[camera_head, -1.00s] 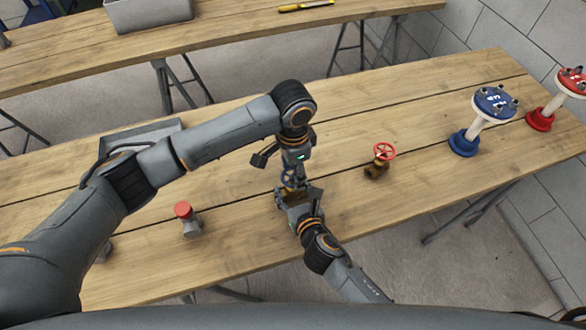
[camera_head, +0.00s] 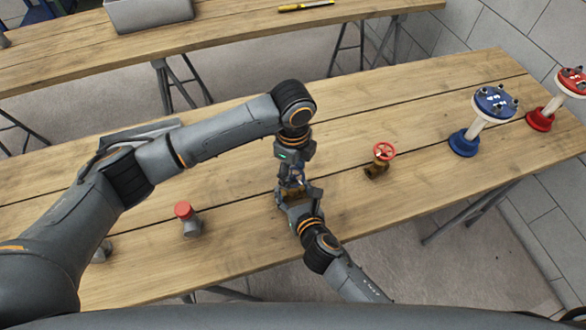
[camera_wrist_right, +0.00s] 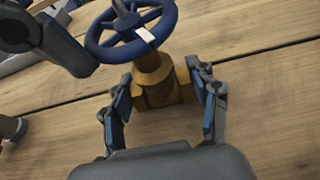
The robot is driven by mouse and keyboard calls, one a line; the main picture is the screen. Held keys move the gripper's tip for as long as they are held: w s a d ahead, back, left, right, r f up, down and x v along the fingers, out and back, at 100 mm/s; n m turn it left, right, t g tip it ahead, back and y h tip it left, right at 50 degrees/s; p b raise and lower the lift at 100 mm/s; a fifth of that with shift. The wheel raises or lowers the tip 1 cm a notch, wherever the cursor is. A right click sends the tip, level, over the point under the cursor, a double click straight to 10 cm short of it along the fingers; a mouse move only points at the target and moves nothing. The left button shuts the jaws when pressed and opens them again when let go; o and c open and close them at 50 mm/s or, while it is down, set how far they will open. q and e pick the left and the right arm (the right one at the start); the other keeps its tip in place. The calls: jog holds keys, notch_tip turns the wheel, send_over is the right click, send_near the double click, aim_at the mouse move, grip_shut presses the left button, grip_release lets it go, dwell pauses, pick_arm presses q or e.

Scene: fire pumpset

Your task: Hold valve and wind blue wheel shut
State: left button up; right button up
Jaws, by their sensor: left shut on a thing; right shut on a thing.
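A brass valve (camera_wrist_right: 155,85) with a blue wheel (camera_wrist_right: 133,50) shows in the right wrist view; the wheel has a white mark on its rim. My right gripper (camera_head: 298,196) is shut on the valve body, with one finger on each side of it. The valve stands on the wooden table. My left gripper (camera_head: 294,177) comes down from above in the head view and is shut on the blue wheel, which it mostly hides there. Part of the left gripper shows at the upper left of the right wrist view, beside the wheel rim.
A brass valve with a red wheel (camera_head: 383,153) stands to the right on the table (camera_head: 430,120). Farther right are a blue-flanged pipe (camera_head: 478,122) and a red-flanged one (camera_head: 550,108). A red-capped fitting (camera_head: 187,218) stands to the left. A grey tray (camera_head: 130,136) lies behind my left arm.

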pick_arm(q)
jog(key=m, duration=0.5)
jog(key=shift+m, duration=0.3)
jog(key=m, duration=1)
jog(key=shift+m, duration=0.4)
jog(key=m, duration=0.5)
jog(key=shift+m, duration=0.4)
jog(key=o, duration=1.2)
jog(key=shift+c, duration=0.2)
jog(key=shift+r, duration=0.15)
